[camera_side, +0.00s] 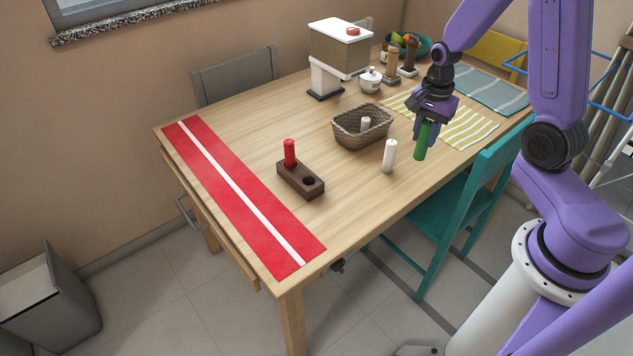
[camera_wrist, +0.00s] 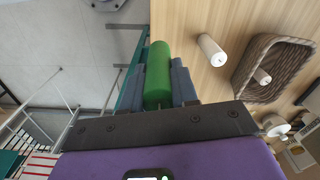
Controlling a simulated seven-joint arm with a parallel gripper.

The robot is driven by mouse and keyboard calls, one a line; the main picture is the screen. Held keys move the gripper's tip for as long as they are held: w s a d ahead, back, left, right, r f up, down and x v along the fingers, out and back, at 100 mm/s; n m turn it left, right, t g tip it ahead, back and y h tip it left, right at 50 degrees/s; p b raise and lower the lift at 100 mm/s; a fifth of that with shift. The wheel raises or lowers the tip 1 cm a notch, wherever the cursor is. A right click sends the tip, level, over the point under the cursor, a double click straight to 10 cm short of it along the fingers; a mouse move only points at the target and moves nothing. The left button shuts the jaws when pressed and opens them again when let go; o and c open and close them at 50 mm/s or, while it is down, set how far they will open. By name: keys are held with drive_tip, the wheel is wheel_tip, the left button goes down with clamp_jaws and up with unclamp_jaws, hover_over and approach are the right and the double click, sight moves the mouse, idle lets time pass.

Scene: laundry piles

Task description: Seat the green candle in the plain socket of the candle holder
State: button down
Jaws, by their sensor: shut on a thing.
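The green candle (camera_side: 422,141) is held upright in my gripper (camera_side: 425,128) at the right side of the table, and its lower end looks above the tabletop. In the wrist view the green candle (camera_wrist: 158,75) lies between the two grey fingers of my gripper (camera_wrist: 158,82), which are shut on it. The dark brown candle holder (camera_side: 301,179) sits on the table at the left of the candle, well apart from my gripper. A red candle (camera_side: 290,153) stands in its far-left hole. The near-right hole (camera_side: 309,181) is empty and plain.
A white candle (camera_side: 389,156) stands between the gripper and the holder. A wicker basket (camera_side: 345,137) holding another white candle (camera_side: 365,124) is behind it. A red runner (camera_side: 240,196) lies at left. A teal chair (camera_side: 465,195) stands at the near edge.

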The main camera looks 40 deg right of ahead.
drive_tip(key=w+a+r, duration=0.1)
drive_tip(key=w+a, duration=0.1)
drive_tip(key=a, duration=0.7)
drive_tip(key=w+a, duration=0.3)
drive_tip(key=a, duration=0.6)
hover_over(300, 177)
drive_tip(key=s+d, duration=0.1)
drive_tip(key=s, duration=0.2)
drive_tip(key=shift+w+d+f, duration=0.1)
drive_tip(key=shift+w+f, duration=0.05)
drive_tip(key=shift+f, duration=3)
drive_tip(key=shift+w+d+f, duration=0.1)
drive_tip(key=shift+f, duration=3.05)
drive_tip(key=shift+f, duration=0.1)
drive_tip(key=c, duration=0.9)
unclamp_jaws()
drive_tip(key=shift+o, duration=0.2)
